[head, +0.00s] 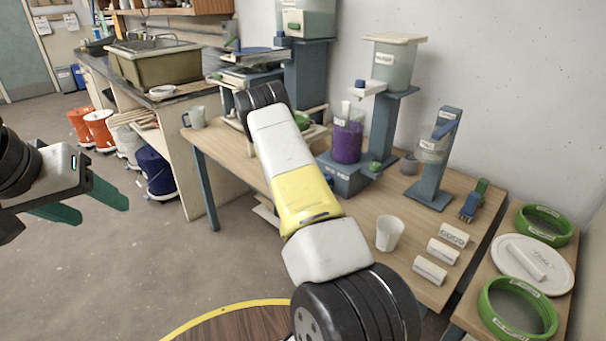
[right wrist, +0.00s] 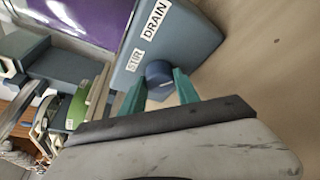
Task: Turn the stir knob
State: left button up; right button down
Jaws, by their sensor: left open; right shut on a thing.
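The stir knob (right wrist: 157,70) is a small round blue knob on the blue-grey base of the mixing unit, beside the STIR label (right wrist: 135,61). My right gripper (right wrist: 159,80) is shut on it, one teal finger on each side. In the head view the unit's base (head: 345,178) carries a clear container of purple liquid (head: 347,141). The knob and my right gripper are hidden there, with my right arm across the middle. My left gripper (head: 88,204) is open and empty, over the floor at the left.
A DRAIN label (right wrist: 156,19) is near the knob. Green rings (head: 517,308) lie on the side table.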

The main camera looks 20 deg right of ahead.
jog(key=shift+m+t, duration=0.4)
jog(key=shift+m, duration=0.2)
jog(key=c, duration=0.9)
grip_release()
jog(key=v, duration=0.8)
jog(key=shift+f, duration=0.1)
